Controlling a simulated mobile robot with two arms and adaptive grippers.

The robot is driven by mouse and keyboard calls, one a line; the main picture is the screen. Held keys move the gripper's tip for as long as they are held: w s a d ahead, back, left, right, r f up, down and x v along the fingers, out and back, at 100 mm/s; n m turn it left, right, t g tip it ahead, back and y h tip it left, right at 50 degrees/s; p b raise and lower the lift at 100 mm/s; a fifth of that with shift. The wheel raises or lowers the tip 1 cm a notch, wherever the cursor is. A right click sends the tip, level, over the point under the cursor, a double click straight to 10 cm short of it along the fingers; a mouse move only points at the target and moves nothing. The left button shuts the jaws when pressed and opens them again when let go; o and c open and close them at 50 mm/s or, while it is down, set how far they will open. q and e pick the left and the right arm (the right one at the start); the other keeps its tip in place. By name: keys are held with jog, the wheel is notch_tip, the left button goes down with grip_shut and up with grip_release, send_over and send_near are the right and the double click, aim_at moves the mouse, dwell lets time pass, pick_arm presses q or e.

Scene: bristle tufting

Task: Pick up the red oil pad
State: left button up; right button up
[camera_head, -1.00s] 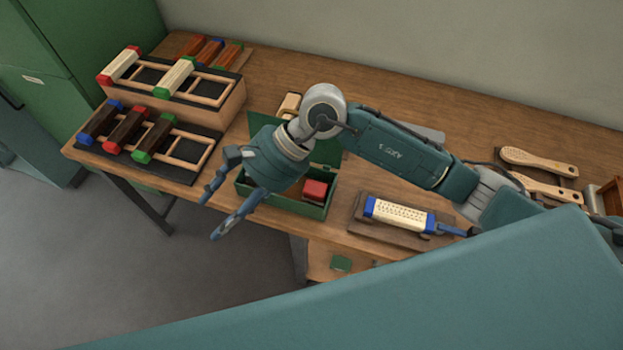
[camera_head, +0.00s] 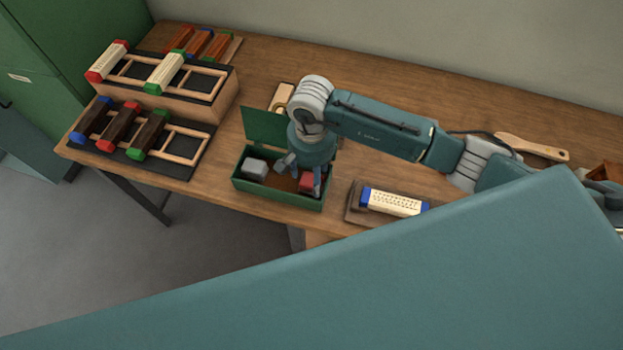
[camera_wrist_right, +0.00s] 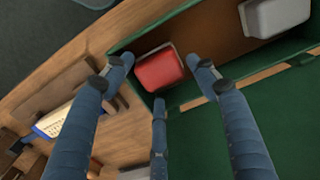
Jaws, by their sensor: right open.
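The red oil pad (camera_head: 306,184) lies in the right end of the open green box (camera_head: 268,194), partly hidden by a finger in the head view. In the right wrist view the pad (camera_wrist_right: 160,70) is a red block on a grey base, framed between the fingertips. My right gripper (camera_head: 303,177) points down into the box with its fingers spread and nothing held. It also shows in the right wrist view (camera_wrist_right: 160,84). I cannot tell whether a finger touches the pad. My left gripper is not in view.
A grey pad (camera_head: 256,167) lies in the box's left end. The box's raised green lid (camera_head: 262,126) stands behind. A blue-ended brush block (camera_head: 394,202) sits on a board to the right. Racks (camera_head: 200,113) with brush blocks stand at the left.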

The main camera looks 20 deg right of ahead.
aim_at(311, 180)
notch_tip(311, 180, down, 2)
jog(key=shift+s+f+p, duration=0.15)
jog(key=shift+p, duration=0.15)
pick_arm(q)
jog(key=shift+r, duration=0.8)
pick_arm(e)
jog(key=shift+f, duration=0.4)
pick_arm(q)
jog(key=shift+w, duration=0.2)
pick_arm(e)
jog(key=c, duration=1.1)
jog(key=shift+r, duration=0.1)
